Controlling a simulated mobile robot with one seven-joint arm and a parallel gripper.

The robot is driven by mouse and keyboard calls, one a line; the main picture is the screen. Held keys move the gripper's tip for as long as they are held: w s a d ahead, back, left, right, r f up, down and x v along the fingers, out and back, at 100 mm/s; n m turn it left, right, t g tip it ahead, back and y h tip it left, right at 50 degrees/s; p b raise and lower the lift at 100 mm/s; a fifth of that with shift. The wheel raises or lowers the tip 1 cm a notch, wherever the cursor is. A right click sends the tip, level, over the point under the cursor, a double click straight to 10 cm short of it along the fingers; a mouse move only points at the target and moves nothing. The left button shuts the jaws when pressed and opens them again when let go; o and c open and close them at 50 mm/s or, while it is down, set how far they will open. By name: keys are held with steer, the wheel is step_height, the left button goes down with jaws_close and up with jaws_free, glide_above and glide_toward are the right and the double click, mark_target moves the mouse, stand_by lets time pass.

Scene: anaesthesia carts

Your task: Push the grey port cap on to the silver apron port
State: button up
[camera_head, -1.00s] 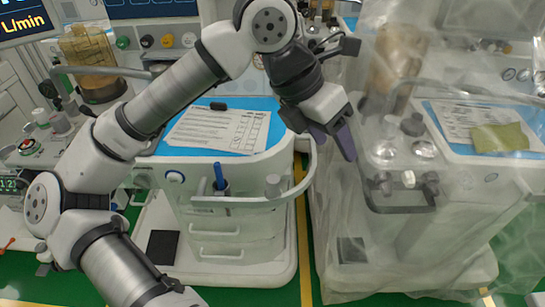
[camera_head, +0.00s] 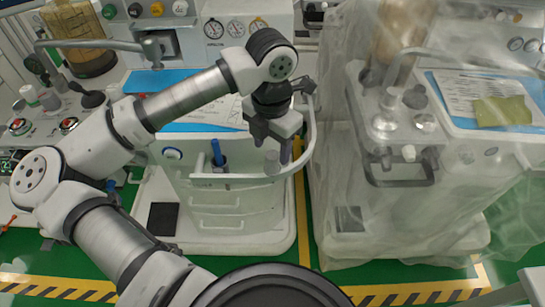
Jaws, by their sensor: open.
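A small grey cylinder (camera_head: 272,166) stands at the front right of the left cart's apron, inside the curved rail. It looks like the grey port cap, but I cannot tell cap from silver port beneath, or how fully it is seated. My gripper (camera_head: 273,144) is open and points down just above and around the top of this cylinder. One finger is at its upper left and the other at its right. I cannot tell whether they touch it. The fingers hide part of its upper end.
The curved white rail (camera_head: 308,140) runs close to the right of my gripper. A blue-handled item (camera_head: 217,152) stands in a holder to the left. A second cart (camera_head: 400,205) under clear plastic sheeting stands at right, across a narrow floor gap.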

mark_target(272, 155)
steer(key=shift+f+p, duration=0.5)
steer(key=shift+f, duration=1.75)
steer(key=c, duration=1)
steer(key=shift+r, duration=0.15)
steer(key=shift+c, duration=0.2)
